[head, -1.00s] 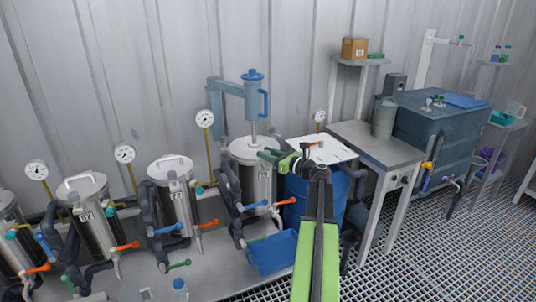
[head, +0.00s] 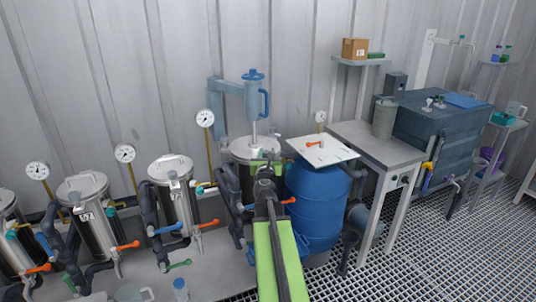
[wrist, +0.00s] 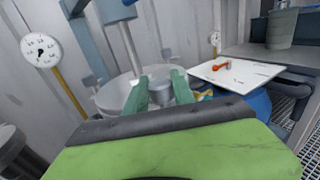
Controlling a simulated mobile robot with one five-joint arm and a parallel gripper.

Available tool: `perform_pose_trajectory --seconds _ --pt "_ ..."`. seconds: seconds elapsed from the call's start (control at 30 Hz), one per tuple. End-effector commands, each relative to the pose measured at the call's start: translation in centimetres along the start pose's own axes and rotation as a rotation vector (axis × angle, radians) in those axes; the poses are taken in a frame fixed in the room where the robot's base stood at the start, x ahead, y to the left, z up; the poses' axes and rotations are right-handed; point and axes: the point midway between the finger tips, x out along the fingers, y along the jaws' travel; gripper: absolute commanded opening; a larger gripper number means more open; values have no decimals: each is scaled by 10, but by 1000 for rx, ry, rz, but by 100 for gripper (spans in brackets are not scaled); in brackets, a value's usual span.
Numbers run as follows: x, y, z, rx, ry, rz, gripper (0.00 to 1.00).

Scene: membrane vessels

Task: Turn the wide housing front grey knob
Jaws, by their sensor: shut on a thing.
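The wide steel housing (head: 243,150) stands at the right end of the vessel row, with a blue lift device above its lid. My gripper (head: 266,163) is in front of it and covers much of its front in the head view. In the wrist view the two green fingers of my gripper (wrist: 159,82) are on either side of a small grey knob (wrist: 160,92). My gripper is shut on this knob. The housing's pale lid (wrist: 118,96) shows just behind. The knob itself is hidden by my arm in the head view.
A blue barrel (head: 318,205) with a white board (head: 322,150) and orange-handled piece on top stands close to the right. Narrow steel vessels (head: 175,195) with orange and blue valve levers stand left. A grey table (head: 375,145) is further right. Grating floor is open at lower right.

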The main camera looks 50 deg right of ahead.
Motion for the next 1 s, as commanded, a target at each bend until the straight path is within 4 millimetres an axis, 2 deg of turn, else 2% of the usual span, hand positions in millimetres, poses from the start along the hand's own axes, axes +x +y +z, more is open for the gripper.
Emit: perform_pose_trajectory --seconds 0.5,1.0 --pt "4 0 1 -1 -1 -415 0" --pt "2 -4 1 -2 -1 -557 0"
